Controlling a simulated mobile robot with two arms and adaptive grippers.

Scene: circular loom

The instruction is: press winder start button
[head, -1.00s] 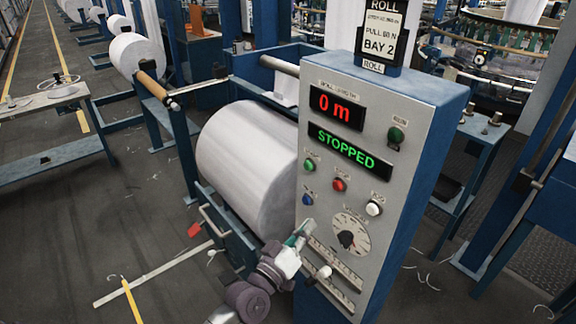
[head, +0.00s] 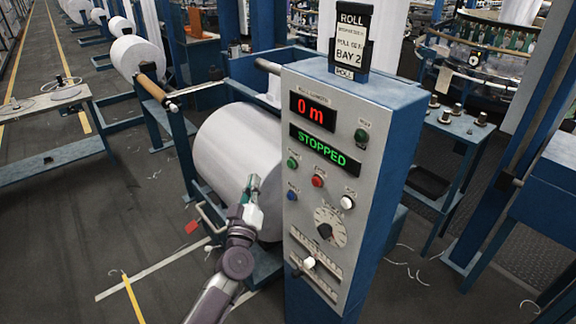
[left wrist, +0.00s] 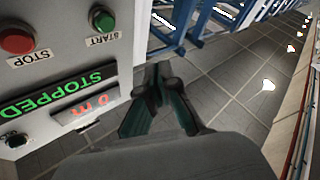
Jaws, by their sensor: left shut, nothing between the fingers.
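The winder's grey control panel (head: 325,90) stands in the middle of the head view. Its green START button (head: 293,163) is on the left, below the STOPPED display (head: 325,150). The red STOP button (head: 317,181) is right of it. In the left wrist view, the START button (left wrist: 103,18) and STOP button (left wrist: 17,37) carry labels. My left gripper (head: 253,183) is shut and empty, left of the panel edge and a little lower than START, in front of the white roll. It also shows in the left wrist view (left wrist: 158,72), apart from START. My right gripper is out of view.
A large white roll (head: 235,150) sits in the blue winder frame left of the panel. A white button (head: 347,203), blue button (head: 292,195), dial (head: 330,228) and white-knobbed lever (head: 309,262) are also on the panel.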

